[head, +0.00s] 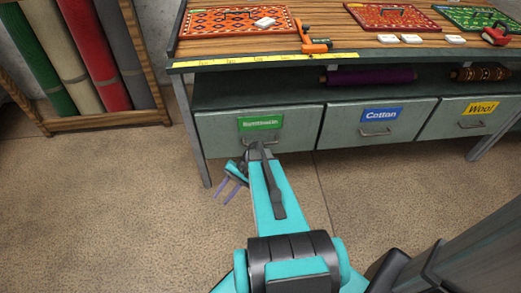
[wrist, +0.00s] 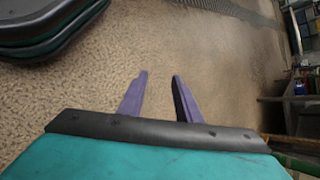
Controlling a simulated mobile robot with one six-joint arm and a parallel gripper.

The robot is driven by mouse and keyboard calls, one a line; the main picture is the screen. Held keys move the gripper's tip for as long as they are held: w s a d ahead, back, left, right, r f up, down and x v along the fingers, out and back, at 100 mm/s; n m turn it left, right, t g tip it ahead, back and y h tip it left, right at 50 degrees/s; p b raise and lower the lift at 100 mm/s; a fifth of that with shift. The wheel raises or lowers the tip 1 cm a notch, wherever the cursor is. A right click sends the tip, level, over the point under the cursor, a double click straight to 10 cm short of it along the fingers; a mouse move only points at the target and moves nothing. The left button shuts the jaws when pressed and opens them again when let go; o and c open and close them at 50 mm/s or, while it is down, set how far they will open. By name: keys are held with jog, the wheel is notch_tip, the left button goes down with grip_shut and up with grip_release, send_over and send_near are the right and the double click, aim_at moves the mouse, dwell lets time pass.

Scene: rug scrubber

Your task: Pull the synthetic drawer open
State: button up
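The drawer with the green label (head: 222,137) is the left one of three grey-green drawers under the workbench. It looks shut. Its label text is too blurred to read surely, but the other two read Cotton and Wool. My gripper (head: 231,189) hangs in front of and below this drawer, over the floor, touching nothing that I can see. In the wrist view its two purple fingers (wrist: 160,80) are apart with only bare floor between them.
The Cotton drawer (head: 350,133) and Wool drawer (head: 470,130) are shut, to the right. A bench leg (head: 194,150) stands left of the green-labelled drawer. A rack of rolled rugs (head: 85,60) stands at the left. The speckled floor (head: 110,200) in front is clear.

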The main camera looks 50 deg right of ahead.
jog(key=w+d+r+m+t+b, duration=0.15)
jog(key=d+m+t+b, duration=0.5)
jog(key=d, duration=1.35)
jog(key=s+d+r+t+b, duration=0.2)
jog(key=s+d+b, duration=0.1)
jog(key=d, duration=0.5)
jog(key=s+d+r+t+h+b, duration=0.1)
jog(key=s+d+r+t+b, duration=0.1)
jog(key=d, duration=0.6)
jog(key=shift+s+d+m+t+b, duration=0.2)
jog(key=shift+s+m+t+b, duration=0.15)
jog(key=shift+s+t+b, duration=0.35)
jog(key=shift+w+f, duration=0.1)
jog(key=shift+w, duration=0.15)
jog(key=b+x, duration=0.2)
jog(key=x, duration=1.1)
jog(key=shift+w+a+f+b, duration=0.1)
jog(key=shift+w+a+b, duration=0.05)
jog(key=shift+w+b, duration=0.2)
jog(key=shift+c, duration=0.4)
grip_shut()
